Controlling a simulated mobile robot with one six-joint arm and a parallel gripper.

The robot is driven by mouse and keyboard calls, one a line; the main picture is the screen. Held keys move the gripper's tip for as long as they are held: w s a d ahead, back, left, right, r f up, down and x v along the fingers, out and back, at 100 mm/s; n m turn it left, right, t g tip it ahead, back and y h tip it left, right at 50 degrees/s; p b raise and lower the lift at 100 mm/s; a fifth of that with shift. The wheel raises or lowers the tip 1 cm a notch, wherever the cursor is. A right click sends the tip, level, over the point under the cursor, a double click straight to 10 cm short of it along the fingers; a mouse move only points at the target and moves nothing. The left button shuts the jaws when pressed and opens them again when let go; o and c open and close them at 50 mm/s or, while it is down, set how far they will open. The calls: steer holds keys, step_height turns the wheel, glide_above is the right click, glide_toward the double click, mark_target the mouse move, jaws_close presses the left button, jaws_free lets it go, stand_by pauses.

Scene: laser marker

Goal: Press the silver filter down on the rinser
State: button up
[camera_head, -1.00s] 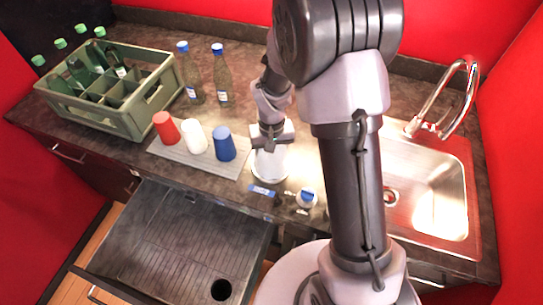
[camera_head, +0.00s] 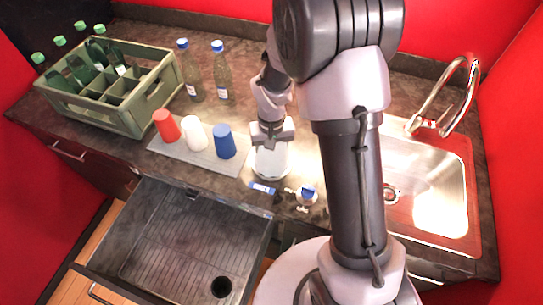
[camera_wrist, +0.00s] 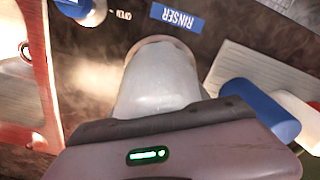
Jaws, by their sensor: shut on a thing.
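The silver filter (camera_head: 270,161) looks pale, whitish and cup-shaped. It stands about upright at the counter's front edge, behind the blue label. My gripper (camera_head: 271,147) is over it and shut on it; the fingertips are hard to make out. In the wrist view the filter (camera_wrist: 158,80) extends from the gripper body towards a round brownish rim (camera_wrist: 160,41) around its far end. The blue RINSER label (camera_wrist: 177,18) is just beyond that rim. The filter hides most of the rinser, and I cannot tell how firmly it is seated.
A blue cup (camera_head: 224,142), a white cup (camera_head: 195,137) and a red cup (camera_head: 166,125) stand on a grey mat to the left. A blue-topped valve (camera_head: 307,194) is near the front edge. The sink (camera_head: 425,185) lies right. Two bottles and a green crate (camera_head: 140,118) stand back left.

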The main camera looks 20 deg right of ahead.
step_height(320, 180, up, 9)
steer(key=p, duration=0.7)
stand_by(0.3)
stand_by(0.9)
